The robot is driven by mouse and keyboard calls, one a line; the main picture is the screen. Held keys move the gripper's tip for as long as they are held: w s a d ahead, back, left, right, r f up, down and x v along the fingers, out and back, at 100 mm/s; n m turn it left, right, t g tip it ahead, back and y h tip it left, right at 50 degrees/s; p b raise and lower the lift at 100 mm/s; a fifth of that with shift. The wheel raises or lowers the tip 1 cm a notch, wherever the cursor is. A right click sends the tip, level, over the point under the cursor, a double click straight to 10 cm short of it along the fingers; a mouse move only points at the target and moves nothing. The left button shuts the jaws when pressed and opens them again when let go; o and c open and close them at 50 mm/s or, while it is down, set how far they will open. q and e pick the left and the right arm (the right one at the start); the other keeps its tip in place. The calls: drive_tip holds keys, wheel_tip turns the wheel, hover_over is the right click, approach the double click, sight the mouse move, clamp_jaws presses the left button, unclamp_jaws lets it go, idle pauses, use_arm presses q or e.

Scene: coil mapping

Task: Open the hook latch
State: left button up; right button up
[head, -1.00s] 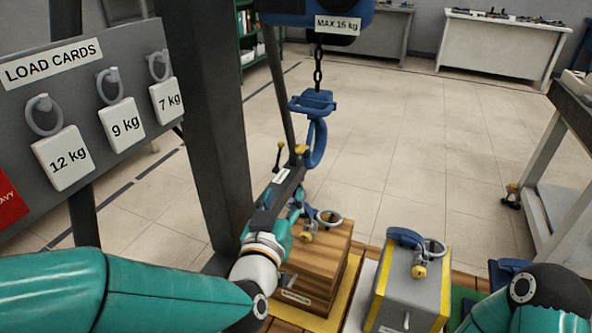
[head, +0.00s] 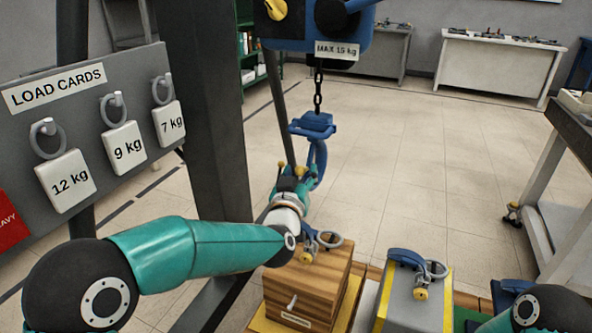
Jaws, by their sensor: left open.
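The blue hook (head: 318,163) hangs on a dark chain (head: 318,95) below the blue hoist (head: 325,38). A blue block (head: 313,123) sits at its top. My left gripper (head: 291,172) is at the hook's left side, near its lower half. It is open. Its fingers are small here and partly hidden by my own wrist, and I cannot tell whether they touch the hook. The latch cannot be made out apart from the hook and gripper. My right gripper is not in view; only part of my right arm shows at the lower right.
A wooden box (head: 310,285) with a ring and a grey-yellow box (head: 415,305) with a blue handle stand below the hook. A dark post (head: 205,120) and the load card board (head: 95,75) are at left. The floor behind the hook is clear.

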use_arm(q)
drive_tip(key=shift+w, duration=0.6)
